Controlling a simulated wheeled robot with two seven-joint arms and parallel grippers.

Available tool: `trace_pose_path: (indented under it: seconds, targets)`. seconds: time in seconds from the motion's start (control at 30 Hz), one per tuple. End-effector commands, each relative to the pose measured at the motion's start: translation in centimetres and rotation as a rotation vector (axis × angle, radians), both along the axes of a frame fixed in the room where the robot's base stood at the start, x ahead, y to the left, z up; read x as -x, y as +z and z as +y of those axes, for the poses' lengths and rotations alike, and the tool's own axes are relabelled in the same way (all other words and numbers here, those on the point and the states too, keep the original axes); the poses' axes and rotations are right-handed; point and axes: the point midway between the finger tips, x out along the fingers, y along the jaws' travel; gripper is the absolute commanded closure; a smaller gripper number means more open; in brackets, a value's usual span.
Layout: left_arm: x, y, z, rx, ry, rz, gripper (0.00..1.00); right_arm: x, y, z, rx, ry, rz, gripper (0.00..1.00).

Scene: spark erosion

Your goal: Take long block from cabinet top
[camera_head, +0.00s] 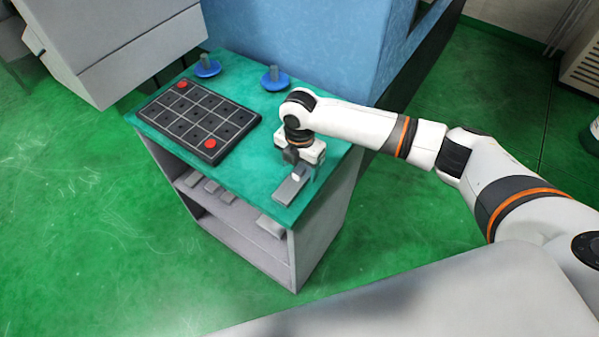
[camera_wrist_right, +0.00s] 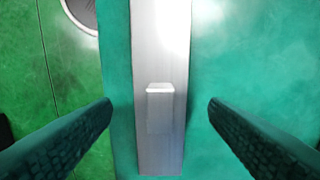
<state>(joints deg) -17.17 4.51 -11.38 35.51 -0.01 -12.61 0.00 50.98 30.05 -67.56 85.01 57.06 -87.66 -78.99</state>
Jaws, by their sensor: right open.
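The long block (camera_head: 291,187) is a grey metal bar lying on the green top of the cabinet (camera_head: 240,172), near its right front corner. In the right wrist view the long block (camera_wrist_right: 160,125) runs lengthwise between the two fingers, with a small raised block-like part on it. My right gripper (camera_head: 301,172) is directly over the block, pointing down. Its fingers (camera_wrist_right: 160,118) are open, one on each side of the block, with gaps on both sides. Part of the block is hidden by the gripper in the head view. My left gripper does not show.
A black grid tray (camera_head: 222,148) with red dots lies at the left on the cabinet top. Two blue round holders (camera_head: 207,70) (camera_head: 274,80) stand at the back. Grey pieces (camera_head: 212,186) lie on the shelf below. A blue machine (camera_head: 300,40) stands behind.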

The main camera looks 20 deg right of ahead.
Motion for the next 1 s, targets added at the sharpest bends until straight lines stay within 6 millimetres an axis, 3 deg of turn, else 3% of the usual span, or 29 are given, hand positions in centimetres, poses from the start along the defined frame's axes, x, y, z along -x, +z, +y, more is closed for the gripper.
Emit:
trace_pose_path:
  seconds: [0.17,0.4,0.77,1.0]
  targets:
    - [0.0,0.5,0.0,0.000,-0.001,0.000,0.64,0.0,-1.8,0.0,0.000,0.001,0.000,0.31]
    - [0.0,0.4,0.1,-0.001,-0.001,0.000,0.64,0.0,-2.0,0.0,0.000,0.001,-0.002,0.31]
    - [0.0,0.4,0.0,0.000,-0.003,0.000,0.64,0.0,-2.0,0.0,0.000,0.001,-0.002,0.90]
    - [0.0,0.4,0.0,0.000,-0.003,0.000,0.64,-0.1,-1.8,0.0,-0.002,0.001,-0.004,0.93]
